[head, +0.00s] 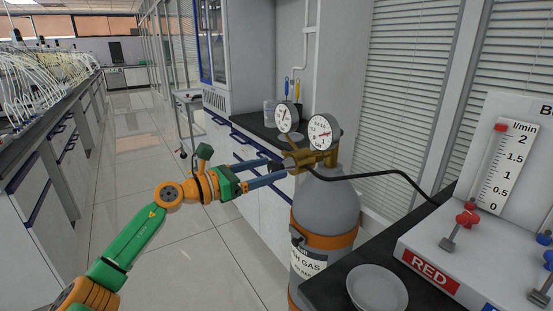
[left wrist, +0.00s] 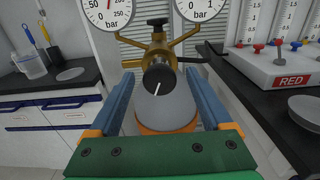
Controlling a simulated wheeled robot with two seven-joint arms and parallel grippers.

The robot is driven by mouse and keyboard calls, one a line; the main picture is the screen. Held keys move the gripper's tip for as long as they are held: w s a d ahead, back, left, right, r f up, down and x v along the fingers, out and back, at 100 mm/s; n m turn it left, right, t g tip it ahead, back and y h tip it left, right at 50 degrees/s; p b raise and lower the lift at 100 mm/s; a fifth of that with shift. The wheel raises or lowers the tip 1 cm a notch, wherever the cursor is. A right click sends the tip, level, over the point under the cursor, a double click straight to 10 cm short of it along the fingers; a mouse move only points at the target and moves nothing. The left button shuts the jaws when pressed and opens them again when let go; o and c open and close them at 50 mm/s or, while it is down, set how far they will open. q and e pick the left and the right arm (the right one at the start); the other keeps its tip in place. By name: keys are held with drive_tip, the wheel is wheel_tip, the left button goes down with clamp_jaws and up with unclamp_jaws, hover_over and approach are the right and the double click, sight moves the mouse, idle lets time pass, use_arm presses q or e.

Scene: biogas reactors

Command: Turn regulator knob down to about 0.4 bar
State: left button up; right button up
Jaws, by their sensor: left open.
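The regulator (head: 318,158) is a brass body on top of a grey gas cylinder (head: 327,205) with an orange band. Two round white dials sit on it, a left gauge (head: 287,117) and a right gauge (head: 323,132); their readings are too small to tell. In the left wrist view both dials are cut off at the top. The black regulator knob (left wrist: 158,80) has a white line on its face, tilted slightly right of upright. My left gripper (head: 280,169) is open, its blue fingers on either side of the knob with gaps visible. My right gripper is not in view.
A black hose runs right from the regulator to a flowmeter panel (head: 440,252) labelled RED. A white dish (head: 377,289) lies on the dark bench at front right. A counter (head: 262,129) stands behind the cylinder.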

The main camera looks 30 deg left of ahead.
use_arm(q)
drive_tip(key=shift+p+x, duration=0.3)
drive_tip(key=shift+x, duration=0.8)
drive_tip(key=shift+f, duration=0.1)
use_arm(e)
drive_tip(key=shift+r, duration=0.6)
use_arm(q)
drive_tip(key=shift+c, duration=0.2)
clamp_jaws()
drive_tip(key=shift+n, duration=0.3)
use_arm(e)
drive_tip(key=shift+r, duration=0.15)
